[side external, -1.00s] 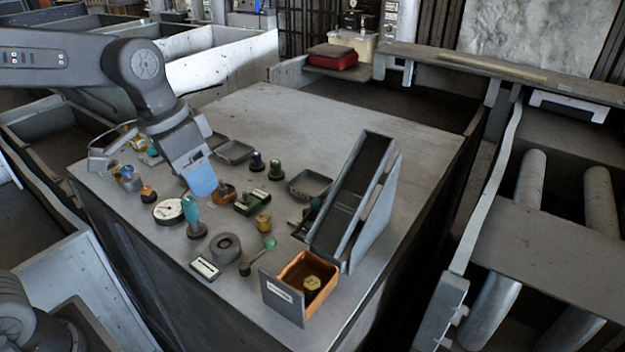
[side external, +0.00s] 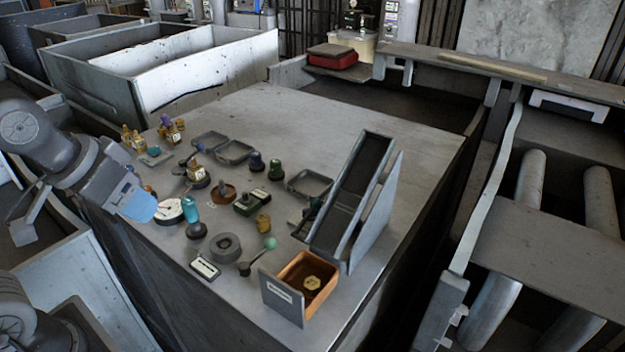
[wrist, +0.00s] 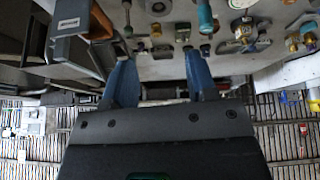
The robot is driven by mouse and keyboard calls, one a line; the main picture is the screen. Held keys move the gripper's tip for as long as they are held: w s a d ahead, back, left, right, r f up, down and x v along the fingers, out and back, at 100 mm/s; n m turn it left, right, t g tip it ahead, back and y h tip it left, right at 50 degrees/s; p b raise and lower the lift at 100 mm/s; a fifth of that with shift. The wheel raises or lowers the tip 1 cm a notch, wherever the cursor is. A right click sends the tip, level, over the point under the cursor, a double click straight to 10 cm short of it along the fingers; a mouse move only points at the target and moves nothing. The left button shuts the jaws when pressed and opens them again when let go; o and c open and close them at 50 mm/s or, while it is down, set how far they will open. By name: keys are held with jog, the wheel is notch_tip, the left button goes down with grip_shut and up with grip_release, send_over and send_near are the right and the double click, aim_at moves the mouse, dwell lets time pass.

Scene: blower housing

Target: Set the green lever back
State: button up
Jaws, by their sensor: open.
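The green lever (side external: 270,243) has a green ball knob on a thin arm and stands near the front of the bench, behind the orange drawer. Its arm leans up to the right from a dark round base (side external: 244,268). A small lever-like shape in the wrist view, beside the drawer, looks like the same lever but is too small to be sure.
An orange drawer (side external: 285,272) with a grey front lies right of the lever, below a sloped chute (side external: 350,195). A grey ring (side external: 226,246), a labelled plate (side external: 205,268) and a teal cylinder (side external: 190,208) stand to its left. The rear bench top is clear.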

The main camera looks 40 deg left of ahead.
jog(key=w+d+r+n+g, duration=0.3)
jog(key=w+d+r+n, duration=0.2)
jog(key=w+d+n, duration=0.4)
jog(key=w+d+f+n+g, duration=0.1)
jog(key=w+d+n, duration=0.2)
jog(key=d+n, duration=0.1)
jog(key=w+d+f+n+g, duration=0.1)
jog(key=w+d+n, duration=0.2)
jog(key=d, duration=0.4)
jog(key=shift+d+f+n, duration=0.15)
jog(key=shift+d+n, duration=0.15)
jog(key=shift+n, duration=0.3)
jog(key=shift+c, duration=0.2)
